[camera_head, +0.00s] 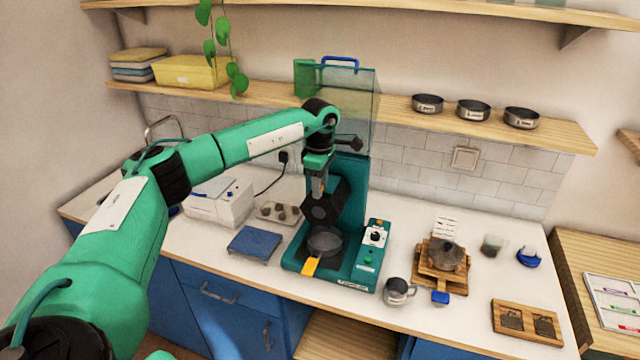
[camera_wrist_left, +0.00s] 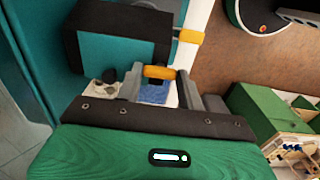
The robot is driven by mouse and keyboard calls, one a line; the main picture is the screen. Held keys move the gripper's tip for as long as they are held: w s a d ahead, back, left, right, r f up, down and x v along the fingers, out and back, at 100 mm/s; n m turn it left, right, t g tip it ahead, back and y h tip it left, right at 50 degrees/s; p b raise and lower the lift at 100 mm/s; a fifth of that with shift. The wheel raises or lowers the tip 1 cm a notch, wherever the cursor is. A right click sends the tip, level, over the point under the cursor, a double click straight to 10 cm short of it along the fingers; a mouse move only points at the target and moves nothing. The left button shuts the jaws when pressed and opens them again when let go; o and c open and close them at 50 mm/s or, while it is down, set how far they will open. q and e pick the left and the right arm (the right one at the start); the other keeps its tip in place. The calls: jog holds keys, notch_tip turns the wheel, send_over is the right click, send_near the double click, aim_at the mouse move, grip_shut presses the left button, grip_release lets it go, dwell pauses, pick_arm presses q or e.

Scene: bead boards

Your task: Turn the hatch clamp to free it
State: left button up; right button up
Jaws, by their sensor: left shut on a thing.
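A teal machine (camera_head: 353,195) stands on the white counter with a black block (camera_head: 325,205) on its front. My left gripper (camera_head: 319,192) reaches down to the front of this block from above. In the left wrist view, the grey fingers of my left gripper (camera_wrist_left: 160,80) are closed around a short orange bar, which looks like the hatch clamp (camera_wrist_left: 158,72). In the head view the gripper mostly hides the clamp. My right gripper is out of view.
A round dish (camera_head: 324,242) and a yellow tab (camera_head: 311,266) are on the machine's base. A metal cup (camera_head: 397,292) and a wooden stand (camera_head: 441,266) are to the right.

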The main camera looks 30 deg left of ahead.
pick_arm(q)
jog(key=n+b, duration=0.1)
jog(key=n, duration=0.1)
jog(key=shift+n+b, duration=0.4)
jog(key=n+b, duration=0.2)
jog(key=n, duration=0.3)
jog(key=shift+n, duration=0.3)
jog(key=n+b, duration=0.1)
jog(key=n, duration=0.4)
jog(key=shift+r, duration=0.1)
jog(key=shift+n+b, duration=0.45)
jog(key=shift+n, duration=1.65)
jog(key=shift+r+n, duration=0.1)
jog(key=shift+n, duration=0.2)
jog(key=o, duration=0.8)
jog(key=shift+o, duration=1)
